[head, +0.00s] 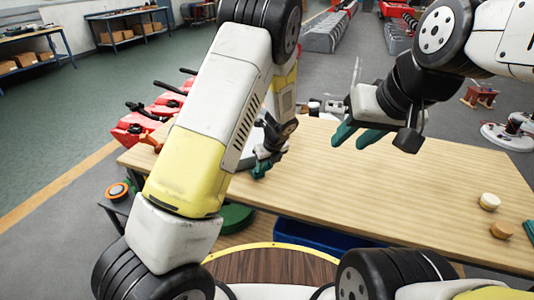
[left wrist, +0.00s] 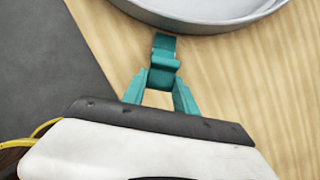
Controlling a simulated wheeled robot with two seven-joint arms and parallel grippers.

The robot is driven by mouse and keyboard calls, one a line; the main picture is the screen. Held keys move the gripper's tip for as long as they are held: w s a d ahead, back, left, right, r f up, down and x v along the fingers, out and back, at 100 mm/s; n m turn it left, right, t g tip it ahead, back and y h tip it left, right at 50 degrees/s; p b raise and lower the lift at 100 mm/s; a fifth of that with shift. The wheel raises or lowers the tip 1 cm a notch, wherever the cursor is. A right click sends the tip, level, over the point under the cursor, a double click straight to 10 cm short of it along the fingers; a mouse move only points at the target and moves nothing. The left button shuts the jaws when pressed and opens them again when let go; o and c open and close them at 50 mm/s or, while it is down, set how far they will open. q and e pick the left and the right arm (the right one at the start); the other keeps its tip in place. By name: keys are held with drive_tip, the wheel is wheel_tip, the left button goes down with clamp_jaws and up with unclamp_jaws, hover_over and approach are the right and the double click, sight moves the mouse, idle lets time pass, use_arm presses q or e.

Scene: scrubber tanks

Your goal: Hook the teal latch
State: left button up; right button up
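In the left wrist view a teal latch (left wrist: 164,52) stands out below the rim of a round grey tank (left wrist: 205,20). The teal fingers of my left gripper (left wrist: 161,82) are on both sides of the latch's lower part, with no clear gap, and look shut on it. In the head view my left gripper (head: 262,168) is low over the table, and my left arm hides most of the tank and the latch. My right gripper (head: 356,135) hangs above the table with its teal fingers apart and nothing between them.
The wooden table (head: 410,200) is mostly bare on its right side. A cream round piece (head: 489,201) and a tan one (head: 501,230) stand near its right end. Red machines (head: 135,125) are behind the table's left edge. A blue bin (head: 315,235) is below the front edge.

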use_arm(q)
clamp_jaws()
idle(1.0)
